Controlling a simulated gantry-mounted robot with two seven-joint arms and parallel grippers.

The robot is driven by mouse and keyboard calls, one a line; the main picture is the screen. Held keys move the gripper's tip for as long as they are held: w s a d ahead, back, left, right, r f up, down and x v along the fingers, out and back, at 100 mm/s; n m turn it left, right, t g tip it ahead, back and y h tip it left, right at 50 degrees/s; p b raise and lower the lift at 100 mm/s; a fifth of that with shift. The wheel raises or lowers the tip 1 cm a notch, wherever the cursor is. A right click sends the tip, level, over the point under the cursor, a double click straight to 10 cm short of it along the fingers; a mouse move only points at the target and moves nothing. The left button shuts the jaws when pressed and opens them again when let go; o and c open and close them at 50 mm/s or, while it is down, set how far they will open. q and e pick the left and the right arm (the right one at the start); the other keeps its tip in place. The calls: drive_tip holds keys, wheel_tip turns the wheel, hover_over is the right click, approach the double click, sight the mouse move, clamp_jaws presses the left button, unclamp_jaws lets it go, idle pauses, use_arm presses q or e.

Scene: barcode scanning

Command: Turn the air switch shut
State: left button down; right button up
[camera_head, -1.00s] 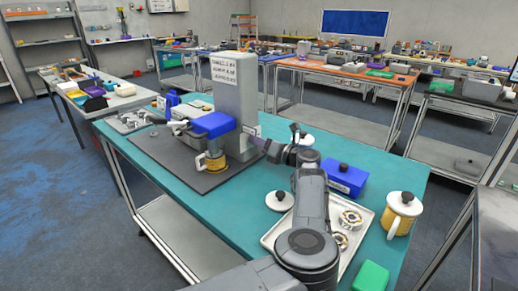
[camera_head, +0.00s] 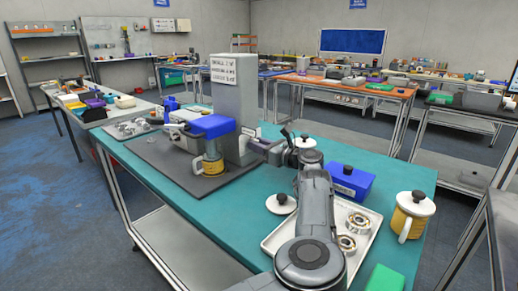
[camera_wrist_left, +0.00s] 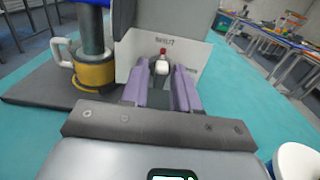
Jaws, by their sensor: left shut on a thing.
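The air switch shows in the left wrist view as a white plate (camera_wrist_left: 131,55) on the grey machine column (camera_head: 235,95), marked "SHUT" near its top. Its small lever (camera_wrist_left: 162,67) has a white body and a red tip pointing up toward that word. My left gripper (camera_wrist_left: 162,84) has its purple fingers on both sides of the lever and is shut on it. In the head view my left gripper (camera_head: 261,145) reaches the column's right side; the lever is hidden there. My right gripper is not in view.
A yellow mug (camera_head: 209,169) stands under the blue press head (camera_head: 212,125). A blue box (camera_head: 351,183), a white tray (camera_head: 276,242) with metal rings, a white lid (camera_head: 281,204) and a lidded yellow mug (camera_head: 409,217) lie near my arm. Teal table (camera_head: 225,220) is bare in front.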

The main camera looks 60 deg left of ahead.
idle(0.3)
use_arm(q)
drive_tip(key=c, duration=1.2)
unclamp_jaws()
drive_tip(key=shift+o, duration=0.2)
drive_tip(key=p+v, duration=0.3)
drive_tip(key=v, duration=0.8)
drive_tip(key=shift+a, duration=0.1)
drive_tip(key=shift+s+r, duration=0.1)
